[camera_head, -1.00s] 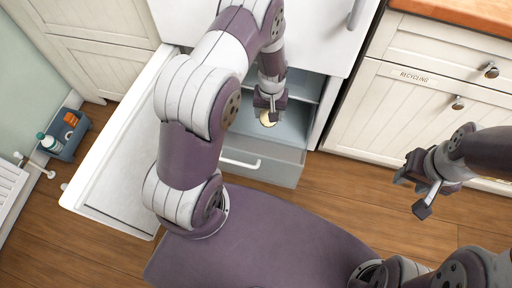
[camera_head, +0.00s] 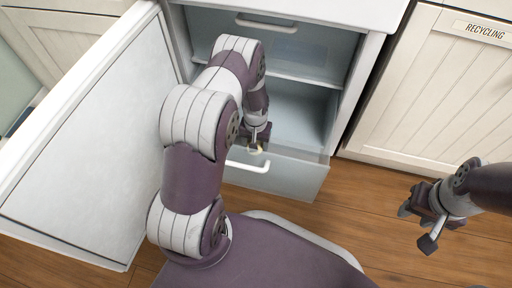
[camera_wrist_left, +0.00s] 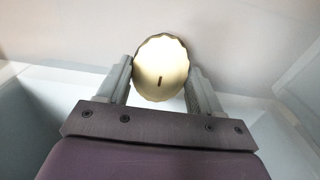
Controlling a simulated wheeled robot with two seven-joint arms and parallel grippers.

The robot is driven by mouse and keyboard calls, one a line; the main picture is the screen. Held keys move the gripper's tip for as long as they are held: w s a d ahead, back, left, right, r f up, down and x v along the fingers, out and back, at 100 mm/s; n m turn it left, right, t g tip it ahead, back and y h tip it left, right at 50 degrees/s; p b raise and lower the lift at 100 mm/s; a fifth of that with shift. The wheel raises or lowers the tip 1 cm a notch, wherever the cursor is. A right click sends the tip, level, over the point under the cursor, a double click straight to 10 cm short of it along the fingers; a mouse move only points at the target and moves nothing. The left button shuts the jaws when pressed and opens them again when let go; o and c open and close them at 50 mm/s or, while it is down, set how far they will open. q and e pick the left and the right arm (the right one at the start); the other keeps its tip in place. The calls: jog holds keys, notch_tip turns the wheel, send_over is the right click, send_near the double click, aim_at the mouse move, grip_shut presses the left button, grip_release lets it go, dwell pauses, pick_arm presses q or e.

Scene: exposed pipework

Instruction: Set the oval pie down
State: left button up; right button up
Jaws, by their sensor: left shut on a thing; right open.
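The oval pie (camera_wrist_left: 161,68) is pale yellow with a fluted edge and a small dark slot in its middle. My left gripper (camera_wrist_left: 164,85) is shut on it, one finger on each side. In the head view the pie (camera_head: 255,149) shows only as a small pale patch under my left gripper (camera_head: 257,138), near the pulled-out lower drawer of the open fridge. I cannot tell whether it touches anything beneath. My right gripper (camera_head: 430,215) is open and empty, above the wooden floor at the right.
The fridge door (camera_head: 85,150) stands wide open at the left. The lower drawer (camera_head: 285,175) has a white handle; a shelf (camera_head: 300,78) and upper drawer (camera_head: 270,30) lie behind. A cream recycling cabinet (camera_head: 440,90) stands at right. The floor (camera_head: 365,200) there is clear.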

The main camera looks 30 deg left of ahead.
pick_arm(q)
jog(key=shift+f, duration=0.5)
jog(key=o, duration=1.1)
jog(key=shift+o, duration=0.2)
pick_arm(e)
jog(key=shift+f, duration=0.35)
pick_arm(q)
jog(key=s+d+r+m+p, duration=0.15)
jog(key=r+p, duration=0.25)
jog(key=r, duration=0.9)
jog(key=s+d+r+p, duration=0.1)
jog(key=d+r+p, duration=0.3)
jog(key=r, duration=0.9)
jog(key=s+d+r+m+t, duration=0.1)
jog(key=s+d+r, duration=0.2)
jog(key=s+r, duration=0.6)
jog(key=shift+s+r+p, duration=0.2)
jog(key=shift+s+p, duration=0.2)
jog(key=shift+s, duration=0.85)
pick_arm(e)
notch_tip(320, 180, up, 8)
jog(key=shift+r, duration=0.25)
